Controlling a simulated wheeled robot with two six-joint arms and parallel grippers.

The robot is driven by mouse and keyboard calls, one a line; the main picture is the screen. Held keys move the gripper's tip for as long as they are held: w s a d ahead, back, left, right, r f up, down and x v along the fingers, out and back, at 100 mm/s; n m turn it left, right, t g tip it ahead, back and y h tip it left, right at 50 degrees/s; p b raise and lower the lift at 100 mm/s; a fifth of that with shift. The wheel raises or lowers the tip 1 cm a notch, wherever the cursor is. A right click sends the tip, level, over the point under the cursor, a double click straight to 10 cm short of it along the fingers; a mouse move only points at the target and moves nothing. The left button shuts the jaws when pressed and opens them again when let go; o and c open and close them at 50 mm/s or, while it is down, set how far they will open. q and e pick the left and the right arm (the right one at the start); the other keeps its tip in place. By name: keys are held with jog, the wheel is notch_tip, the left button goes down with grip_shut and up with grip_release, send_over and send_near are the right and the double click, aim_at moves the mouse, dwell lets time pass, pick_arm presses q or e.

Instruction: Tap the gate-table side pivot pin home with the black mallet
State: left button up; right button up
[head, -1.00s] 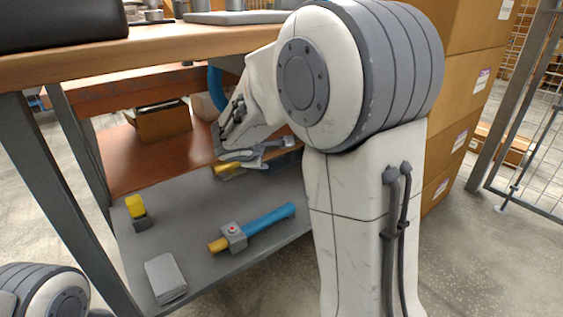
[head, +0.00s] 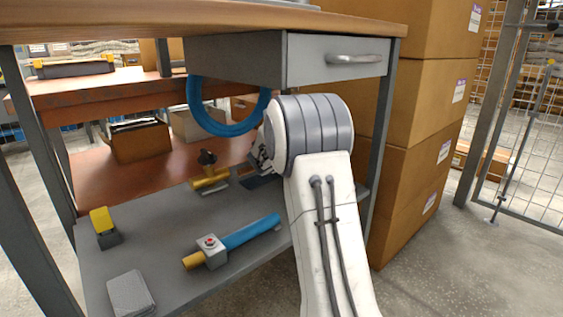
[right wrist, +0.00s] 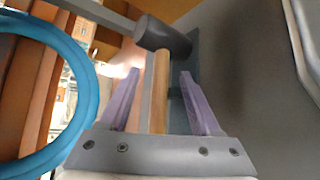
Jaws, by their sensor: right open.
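In the right wrist view a mallet with a dark head (right wrist: 163,38) and a wooden handle (right wrist: 161,85) shows ahead of my right gripper (right wrist: 160,74). The gripper is open, its two pale purple fingers on either side of the handle. I cannot tell whether they touch it. In the head view my right arm reaches under the bench top to the back of the grey shelf. Most of that gripper, and the mallet, are hidden behind the arm. I cannot identify the gate table's side pivot pin in either view. My left gripper is not in view.
The grey lower shelf (head: 165,262) holds a blue-and-yellow tool with a grey block (head: 240,236), a yellow-and-black item (head: 104,226), a yellow piece with a black knob (head: 209,178) and a grey pad (head: 130,294). A blue hose loop (head: 196,105) hangs below the drawer (head: 330,62). Boxes (head: 425,110) stand right.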

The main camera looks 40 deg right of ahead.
jog(key=x, duration=0.3)
jog(key=shift+w+d+f, duration=0.15)
jog(key=shift+w+f, duration=0.05)
jog(key=shift+c, duration=0.2)
grip_shut()
jog(key=shift+r, duration=0.1)
dwell(1.0)
